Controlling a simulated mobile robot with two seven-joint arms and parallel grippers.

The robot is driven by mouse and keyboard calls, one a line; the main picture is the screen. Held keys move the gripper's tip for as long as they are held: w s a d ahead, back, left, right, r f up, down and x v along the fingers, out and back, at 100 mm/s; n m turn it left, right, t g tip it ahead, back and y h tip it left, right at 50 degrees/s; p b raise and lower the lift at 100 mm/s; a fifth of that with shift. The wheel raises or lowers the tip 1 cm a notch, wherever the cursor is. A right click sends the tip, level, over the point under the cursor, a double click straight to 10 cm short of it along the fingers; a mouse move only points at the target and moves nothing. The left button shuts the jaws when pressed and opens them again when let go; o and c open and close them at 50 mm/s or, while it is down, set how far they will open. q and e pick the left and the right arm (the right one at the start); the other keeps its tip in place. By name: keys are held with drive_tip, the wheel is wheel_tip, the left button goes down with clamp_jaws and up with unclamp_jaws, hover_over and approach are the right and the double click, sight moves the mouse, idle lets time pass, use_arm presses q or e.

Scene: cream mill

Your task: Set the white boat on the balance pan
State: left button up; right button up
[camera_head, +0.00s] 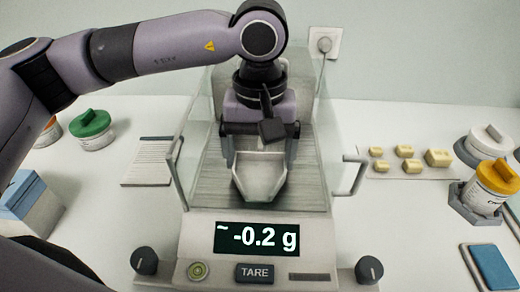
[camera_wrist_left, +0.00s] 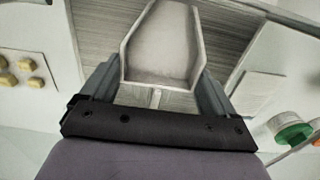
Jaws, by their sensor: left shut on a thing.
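The white boat (camera_head: 260,178) is a small open tray with a pointed spout. My left gripper (camera_head: 259,162) is shut on its sides, inside the glass-walled balance (camera_head: 240,232). The boat is over the ribbed balance pan (camera_head: 214,182); whether it touches the pan I cannot tell. The display (camera_head: 257,238) reads -0.2 g. In the left wrist view the boat (camera_wrist_left: 162,45) sits between the fingers of the left gripper (camera_wrist_left: 160,80), with the ribbed pan (camera_wrist_left: 104,40) behind it. My right gripper is not in view.
Glass walls with handles (camera_head: 350,175) flank the pan on both sides. On the left are a notepad (camera_head: 150,165), a green-lidded jar (camera_head: 92,132) and a blue box (camera_head: 30,208). On the right are several yellow blocks (camera_head: 404,150), a yellow-capped bottle (camera_head: 490,190) and a blue notebook (camera_head: 492,266).

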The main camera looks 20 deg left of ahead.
use_arm(q)
drive_tip(key=shift+f, duration=0.2)
drive_tip(key=o, duration=0.8)
drive_tip(key=shift+r, duration=0.1)
wheel_tip(320, 180, up, 12)
drive_tip(key=shift+r, duration=0.15)
